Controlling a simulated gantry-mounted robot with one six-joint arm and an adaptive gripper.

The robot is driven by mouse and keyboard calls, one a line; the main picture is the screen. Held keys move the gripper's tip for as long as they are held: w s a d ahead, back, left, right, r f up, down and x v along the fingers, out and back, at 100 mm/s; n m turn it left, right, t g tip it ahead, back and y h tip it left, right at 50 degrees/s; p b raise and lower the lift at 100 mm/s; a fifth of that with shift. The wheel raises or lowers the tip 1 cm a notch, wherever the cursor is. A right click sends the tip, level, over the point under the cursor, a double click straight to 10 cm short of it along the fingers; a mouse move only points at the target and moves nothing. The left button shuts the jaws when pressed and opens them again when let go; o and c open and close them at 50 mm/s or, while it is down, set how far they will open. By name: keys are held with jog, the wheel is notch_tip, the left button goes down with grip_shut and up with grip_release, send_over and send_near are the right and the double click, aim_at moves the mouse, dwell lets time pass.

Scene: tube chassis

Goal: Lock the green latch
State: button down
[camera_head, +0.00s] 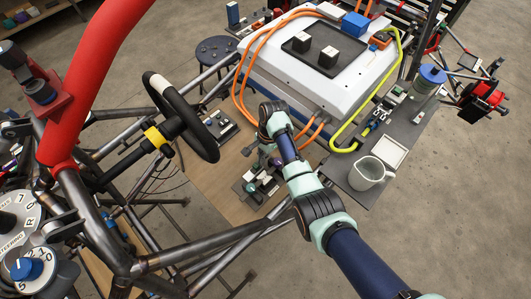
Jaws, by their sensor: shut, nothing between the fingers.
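My gripper (250,151) is at the end of my arm near the middle of the view. It is small and partly hidden by my wrist; its fingers look shut and empty. Just below it, a dark fixture (250,190) with small green and pale parts (268,184) stands on the wooden board. The green part may be the green latch, but it is too small to tell its position or whether it is locked. My gripper appears above and apart from this fixture. My arm link passes close on its right.
A white case (285,85) with orange cables and a black tray lies behind. A pale mug (370,172) stands on a grey shelf to the right. A steering wheel (181,116) and red and bare-metal chassis tubes crowd the left. Some wooden board (215,175) is clear.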

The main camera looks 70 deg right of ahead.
aim_at(255, 166)
jog(key=shift+w+a+r+p, duration=0.1)
jog(key=shift+a+r+p, duration=0.1)
jog(key=shift+p, duration=0.15)
jog(key=a+p, duration=0.1)
jog(key=w+a+p, duration=0.1)
jog(key=a, duration=0.1)
jog(key=shift+w+p, duration=0.15)
jog(key=shift+p, duration=0.25)
jog(key=shift+d+f, duration=0.15)
jog(key=shift+f, duration=0.1)
